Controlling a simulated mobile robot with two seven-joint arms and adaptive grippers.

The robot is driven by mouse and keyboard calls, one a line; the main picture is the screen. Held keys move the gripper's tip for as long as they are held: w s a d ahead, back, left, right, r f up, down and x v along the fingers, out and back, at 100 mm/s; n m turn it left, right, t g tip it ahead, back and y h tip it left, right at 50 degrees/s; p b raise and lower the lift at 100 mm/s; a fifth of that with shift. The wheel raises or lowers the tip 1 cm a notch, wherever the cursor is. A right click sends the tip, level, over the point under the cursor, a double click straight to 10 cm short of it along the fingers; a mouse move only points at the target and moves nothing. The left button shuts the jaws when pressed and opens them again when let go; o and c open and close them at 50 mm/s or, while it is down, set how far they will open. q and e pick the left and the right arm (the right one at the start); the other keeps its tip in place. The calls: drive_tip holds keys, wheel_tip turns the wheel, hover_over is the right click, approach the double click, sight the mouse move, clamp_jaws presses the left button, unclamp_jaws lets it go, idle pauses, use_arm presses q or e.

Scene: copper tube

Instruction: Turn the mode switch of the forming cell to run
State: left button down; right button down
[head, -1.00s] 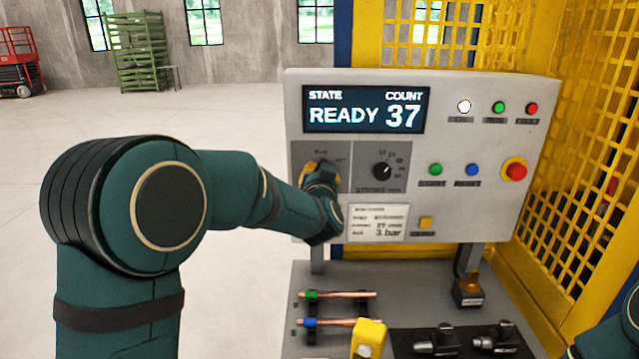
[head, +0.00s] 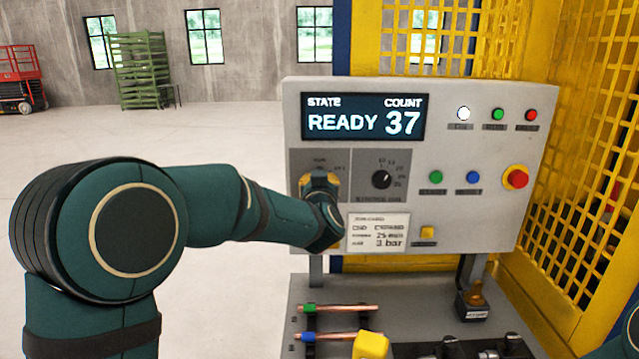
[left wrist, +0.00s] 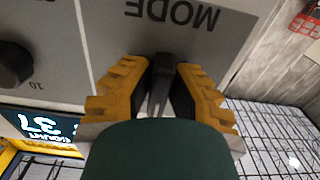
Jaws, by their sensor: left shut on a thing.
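The forming cell's control panel (head: 460,230) faces me, its display (head: 362,117) reading READY and 37. The dark mode switch knob (left wrist: 161,72) shows in the left wrist view beside the upside-down MODE lettering. My left gripper (left wrist: 160,82) is shut on it, with a yellow finger on each side. The knob's bar runs roughly square to the lettering; its pointer end is unclear. In the head view my left gripper (head: 320,182) covers most of the switch, below small, blurred position labels.
A stroke knob (head: 382,180) sits right of the switch, with lit buttons and a red emergency stop (head: 516,178) beyond. Yellow mesh guarding (head: 590,200) stands at the right.

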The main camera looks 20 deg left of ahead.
use_arm(q)
drive_tip(key=shift+r, duration=0.15)
drive_tip(key=c, duration=0.9)
unclamp_jaws()
drive_tip(key=shift+c, duration=0.2)
drive_tip(key=v, duration=1.2)
